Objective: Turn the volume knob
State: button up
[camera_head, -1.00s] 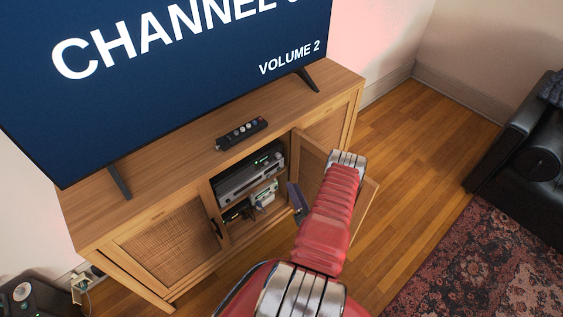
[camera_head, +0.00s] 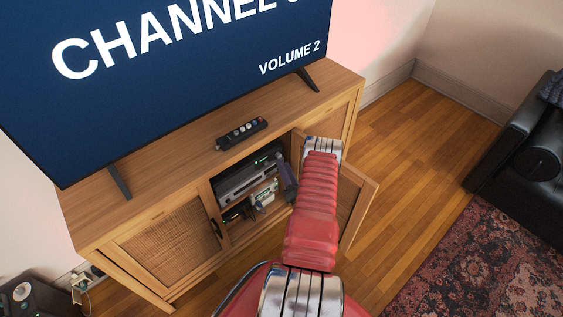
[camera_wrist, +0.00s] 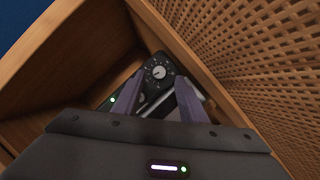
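The volume knob (camera_wrist: 158,72) is a small dark dial with light marks around it on a black device front. It shows in the wrist view, between and beyond my fingertips. My gripper (camera_wrist: 157,77) is open, with one dark purple finger on each side of the knob. I cannot tell whether either finger touches it. In the head view my gripper (camera_head: 287,180) is at the open cabinet bay, partly hidden by my arm. The silver stereo unit (camera_head: 240,183) sits on the bay's upper shelf; its knob is hidden there.
The wooden cabinet (camera_head: 130,220) has its right-hand door (camera_head: 358,205) swung open beside my arm. A TV (camera_head: 170,80) above reads "VOLUME 2". Lower in the bay is a white device (camera_head: 264,194).

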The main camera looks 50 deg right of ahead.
aim_at(280, 157)
jog(key=shift+x, duration=1.8)
jog(key=shift+c, duration=0.4)
grip_shut()
